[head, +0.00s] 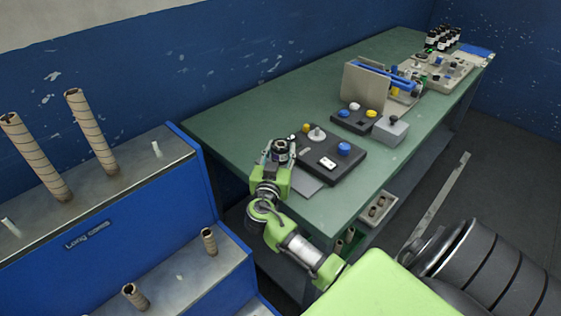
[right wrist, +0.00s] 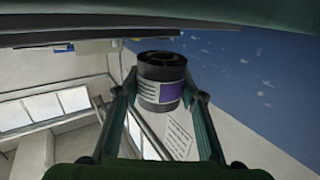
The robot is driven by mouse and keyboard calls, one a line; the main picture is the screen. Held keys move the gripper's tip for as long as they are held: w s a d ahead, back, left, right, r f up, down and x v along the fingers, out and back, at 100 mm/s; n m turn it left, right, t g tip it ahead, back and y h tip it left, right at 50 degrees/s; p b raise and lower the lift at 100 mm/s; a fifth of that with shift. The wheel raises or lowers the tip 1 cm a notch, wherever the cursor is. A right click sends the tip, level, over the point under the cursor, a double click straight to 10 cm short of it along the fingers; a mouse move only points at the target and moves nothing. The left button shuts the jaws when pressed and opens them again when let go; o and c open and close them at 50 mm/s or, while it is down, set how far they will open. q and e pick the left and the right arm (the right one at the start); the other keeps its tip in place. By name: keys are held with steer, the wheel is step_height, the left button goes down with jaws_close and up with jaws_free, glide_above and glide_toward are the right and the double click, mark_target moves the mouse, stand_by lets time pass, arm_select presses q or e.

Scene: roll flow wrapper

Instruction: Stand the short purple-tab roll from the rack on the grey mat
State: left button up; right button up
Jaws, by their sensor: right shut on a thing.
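The short roll (right wrist: 160,80) is a black cylinder with a white printed label and a purple tab, held between the two fingers of my right gripper (right wrist: 161,95) in the right wrist view. In the head view my right gripper (head: 280,152) is shut on the roll (head: 281,145), near the left front edge of the green table. A flat grey piece that looks like the grey mat (head: 307,185) lies at the table's front edge, just right of the gripper and partly hidden by it. My left gripper is not in view.
A dark control panel (head: 350,167) with knobs stands right of my gripper. More control boxes and a blue roller stand (head: 364,87) are behind it. A blue rack (head: 120,225) with brown cores is at left. Several dark bottle-like items (head: 442,38) stand at the far end.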

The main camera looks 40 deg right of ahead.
mark_target(281, 158)
steer(key=shift+f, duration=1.5)
steer(key=shift+f+b, duration=0.2)
steer(key=shift+b, duration=0.25)
steer(key=o, duration=1.2)
steer(key=shift+r, duration=0.1)
steer(key=shift+r+p, duration=0.15)
steer(key=shift+p, duration=0.2)
steer(key=b+v, duration=0.1)
steer(key=v, duration=0.6)
steer(key=shift+s+a, duration=0.2)
steer(key=shift+a, duration=0.1)
